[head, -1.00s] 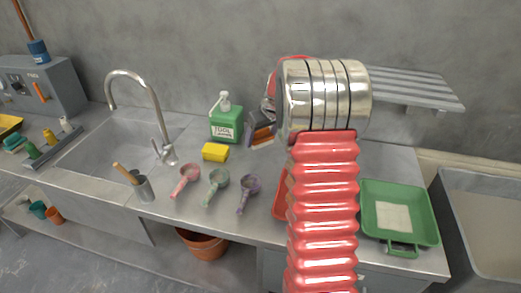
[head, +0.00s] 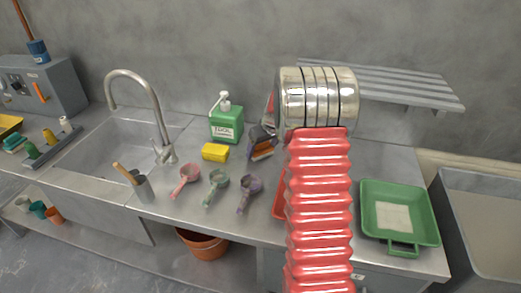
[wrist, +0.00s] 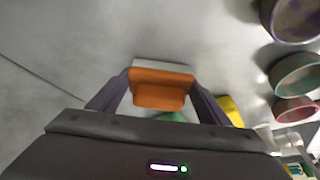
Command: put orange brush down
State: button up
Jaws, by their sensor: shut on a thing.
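The orange brush (wrist: 160,90) is between the two fingers of my gripper (wrist: 158,86) in the wrist view, with its pale grey end (wrist: 163,66) pointing away. In the head view the dark gripper (head: 259,138) shows just left of my red arm, right of the green soap bottle and yellow sponge. The orange of the brush (head: 263,146) shows there low over the counter. I cannot tell whether the brush touches the counter.
The green soap bottle (head: 226,122) and yellow sponge (head: 215,152) are close on the left. Pink (head: 186,178), green (head: 217,184) and purple (head: 249,190) scoops lie in front. A green tray (head: 427,222) is on the right; my arm partly hides a red tray (head: 279,200).

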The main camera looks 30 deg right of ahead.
jog(key=shift+f, duration=0.1)
jog(key=o, duration=1.1)
jog(key=v, duration=1.2)
jog(key=shift+d, duration=0.1)
dwell(0.4)
